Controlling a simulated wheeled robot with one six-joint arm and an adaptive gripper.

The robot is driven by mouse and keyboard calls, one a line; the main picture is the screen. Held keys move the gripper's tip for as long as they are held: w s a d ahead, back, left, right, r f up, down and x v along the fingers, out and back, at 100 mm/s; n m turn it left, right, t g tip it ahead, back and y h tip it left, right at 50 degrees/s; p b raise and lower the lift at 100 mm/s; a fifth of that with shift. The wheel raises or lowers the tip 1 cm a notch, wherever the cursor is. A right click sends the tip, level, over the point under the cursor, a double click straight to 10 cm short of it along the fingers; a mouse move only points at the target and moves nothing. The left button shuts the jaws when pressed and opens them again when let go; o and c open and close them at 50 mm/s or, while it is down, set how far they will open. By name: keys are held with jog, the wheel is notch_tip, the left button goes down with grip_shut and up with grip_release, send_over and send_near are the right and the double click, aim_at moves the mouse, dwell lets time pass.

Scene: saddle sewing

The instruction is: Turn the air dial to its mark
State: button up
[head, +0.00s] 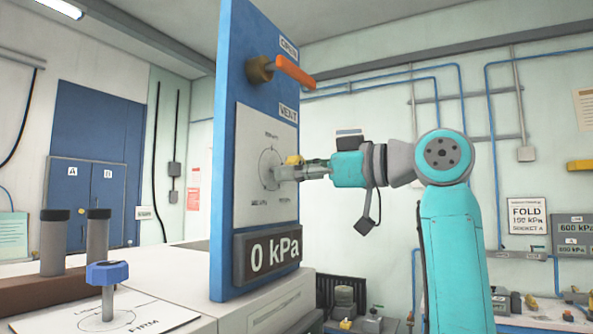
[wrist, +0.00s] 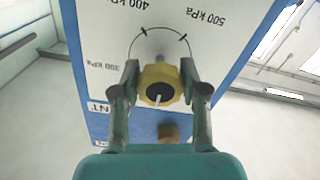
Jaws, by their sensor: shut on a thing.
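The air dial is a yellow knob (head: 293,160) on the white scale plate (head: 252,190) of an upright blue panel. In the wrist view the yellow knob (wrist: 161,86) has a black centre with a short white line pointing down. Behind it the plate (wrist: 205,45) shows an arc with tick marks and labels of 300, 400 and 500 kPa. My gripper (head: 301,171) reaches the dial from the right. In the wrist view my gripper (wrist: 160,76) has one finger on each side of the knob and is shut on it. The display (head: 268,256) below reads 0 kPa.
An orange lever (head: 295,72) sticks out above the dial, near OPEN and VENT labels. A blue knob (head: 107,272) on a post stands on the bench at lower left, near two dark-capped cylinders (head: 98,238). A sign (head: 527,222) on the back wall reads FOLD 150 kPa.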

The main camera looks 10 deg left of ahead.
dwell(0.4)
jog(key=o, duration=1.2)
jog(key=shift+c, duration=0.2)
jog(key=v, duration=1.2)
